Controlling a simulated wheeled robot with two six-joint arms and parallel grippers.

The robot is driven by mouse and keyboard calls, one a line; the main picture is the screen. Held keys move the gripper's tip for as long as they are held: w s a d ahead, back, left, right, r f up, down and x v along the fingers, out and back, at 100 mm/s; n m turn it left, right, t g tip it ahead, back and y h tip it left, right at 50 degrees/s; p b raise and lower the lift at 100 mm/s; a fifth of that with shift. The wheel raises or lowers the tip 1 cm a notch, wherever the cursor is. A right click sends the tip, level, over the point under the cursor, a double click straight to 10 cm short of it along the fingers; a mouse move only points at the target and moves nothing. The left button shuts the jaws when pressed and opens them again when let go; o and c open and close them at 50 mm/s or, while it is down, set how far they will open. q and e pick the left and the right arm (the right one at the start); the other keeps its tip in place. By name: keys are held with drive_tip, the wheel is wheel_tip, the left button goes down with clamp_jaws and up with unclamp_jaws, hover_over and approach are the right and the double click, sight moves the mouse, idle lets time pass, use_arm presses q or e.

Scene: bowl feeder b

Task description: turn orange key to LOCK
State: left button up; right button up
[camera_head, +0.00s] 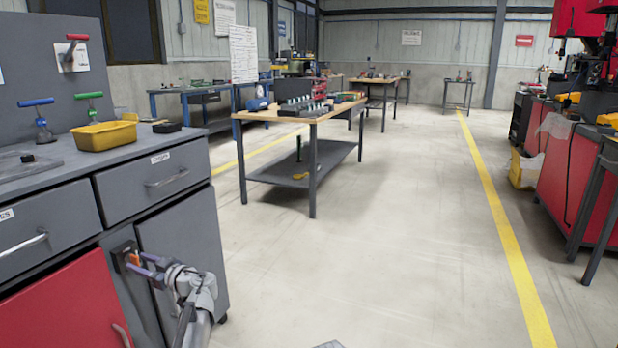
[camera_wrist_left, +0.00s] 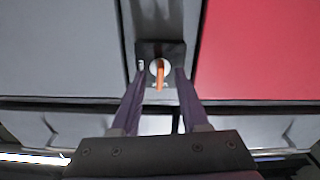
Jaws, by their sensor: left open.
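The orange key (camera_head: 134,259) sits in a dark lock plate (camera_head: 123,254) on the front of the grey cabinet. In the left wrist view the key (camera_wrist_left: 159,80) stands in a round pale lock face on the dark plate (camera_wrist_left: 174,49), with the key's long side upright in the picture. My left gripper (camera_head: 137,262) is at the lock. In the wrist view its two purple fingers (camera_wrist_left: 159,82) are open, one on each side of the key, with a gap on both sides. The lock's markings are too small to read. My right gripper is not in view.
Grey drawers (camera_head: 154,181) lie above the lock, a red door (camera_head: 68,310) left of it and a grey door (camera_head: 183,245) right of it. The floor right of the cabinet is clear.

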use_arm(q)
drive_tip(key=v, duration=0.6)
drive_tip(key=shift+s+d, duration=0.15)
drive_tip(key=shift+d, duration=0.1)
drive_tip(key=s+d+f+m+g+h+p, duration=0.2)
drive_tip(key=s+d+f+m+h+p, duration=0.3)
drive_tip(key=s+d, duration=0.5)
drive_tip(key=s+d+f+m+g+h+p, duration=0.25)
drive_tip(key=s+d+m+h, duration=0.4)
drive_tip(key=d, duration=0.65)
drive_tip(key=s+d+f+m+g+h+p, duration=0.3)
drive_tip(key=s+d+m+h+p, duration=0.1)
drive_tip(key=s+d+m, duration=0.55)
wheel_tip(320, 180, up, 37)
drive_tip(key=d+n+p, duration=0.1)
drive_tip(key=n+p, duration=0.1)
drive_tip(key=p, duration=3.5)
drive_tip(key=shift+w+f+t, duration=0.1)
drive_tip(key=shift+t, duration=0.15)
